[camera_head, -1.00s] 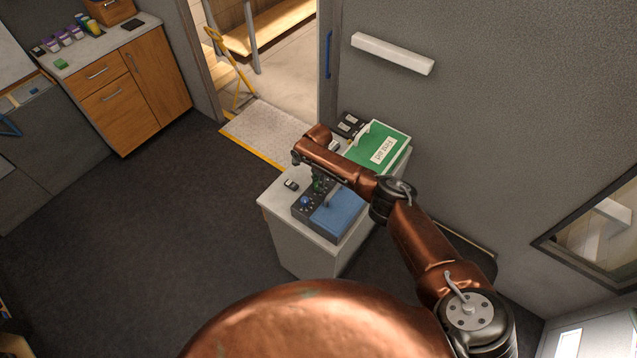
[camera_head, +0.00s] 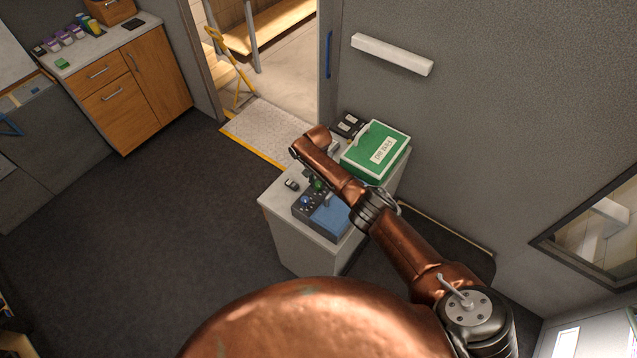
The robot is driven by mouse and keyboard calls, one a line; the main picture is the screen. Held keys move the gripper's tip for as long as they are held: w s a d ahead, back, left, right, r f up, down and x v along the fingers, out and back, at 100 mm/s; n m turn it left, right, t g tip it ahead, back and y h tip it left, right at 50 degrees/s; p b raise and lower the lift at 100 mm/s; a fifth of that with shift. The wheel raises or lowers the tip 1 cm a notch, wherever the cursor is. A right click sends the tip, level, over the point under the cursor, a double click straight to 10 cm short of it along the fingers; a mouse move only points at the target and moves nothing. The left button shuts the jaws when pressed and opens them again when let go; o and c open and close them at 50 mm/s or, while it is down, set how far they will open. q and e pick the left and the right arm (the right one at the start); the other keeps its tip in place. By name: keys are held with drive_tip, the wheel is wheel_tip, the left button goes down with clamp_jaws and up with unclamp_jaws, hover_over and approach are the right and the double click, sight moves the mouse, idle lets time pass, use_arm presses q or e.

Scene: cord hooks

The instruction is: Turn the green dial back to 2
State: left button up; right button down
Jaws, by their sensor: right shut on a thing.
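The green dial (camera_head: 318,185) is a small round knob on a dark control box (camera_head: 310,207) with a blue part, on top of a white cabinet. A blue knob (camera_head: 305,201) sits in front of it on the same box. My right gripper (camera_head: 314,178) is at the green dial, shut on it, mostly hidden beneath my copper arm. The dial's numbers and pointer are too small to read. My left gripper is not in view.
A green case (camera_head: 376,151) with a white label stands behind the box on the white cabinet (camera_head: 297,239). A small dark item (camera_head: 292,184) lies left of the box. Black items (camera_head: 350,124) lie at the back. The grey wall is close on the right.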

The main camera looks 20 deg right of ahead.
sight(318, 184)
drive_tip(key=n, duration=0.6)
drive_tip(key=shift+n, duration=0.3)
drive_tip(key=n, duration=0.5)
drive_tip(key=shift+b, duration=0.3)
drive_tip(key=n, duration=0.5)
drive_tip(key=shift+n, duration=0.4)
drive_tip(key=n+b, duration=0.1)
drive_tip(key=n, duration=0.4)
drive_tip(key=shift+n, duration=0.4)
drive_tip(key=c, duration=1.7)
unclamp_jaws()
drive_tip(key=shift+o, duration=0.2)
wheel_tip(318, 184, up, 12)
